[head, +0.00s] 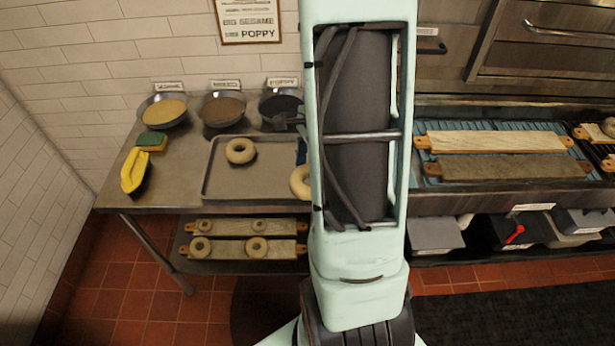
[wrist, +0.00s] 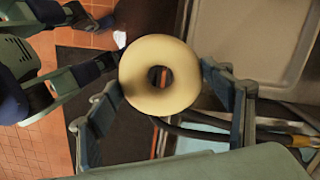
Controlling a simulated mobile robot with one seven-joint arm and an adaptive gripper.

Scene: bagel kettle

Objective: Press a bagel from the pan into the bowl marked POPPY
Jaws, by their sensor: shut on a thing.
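My gripper (wrist: 160,78) is shut on a pale bagel (wrist: 146,60), with a finger on each side of it in the wrist view. What appears to be the same bagel shows in the head view (head: 299,184), partly hidden behind my arm. Another bagel (head: 240,151) lies in the grey pan (head: 225,192). Three bowls stand behind the pan: one with pale yellow contents (head: 163,109), one brown (head: 223,110), one very dark (head: 280,107). Each has a small label behind it, too small to read surely. The dark bowl is partly covered at its right.
A sponge (head: 152,140) and a yellow item (head: 135,172) lie at the table's left. Boards with bagels (head: 228,247) rest on the shelf below. Two long boards (head: 495,141) lie on a rack at the right. A wall sign (head: 249,21) includes the word POPPY.

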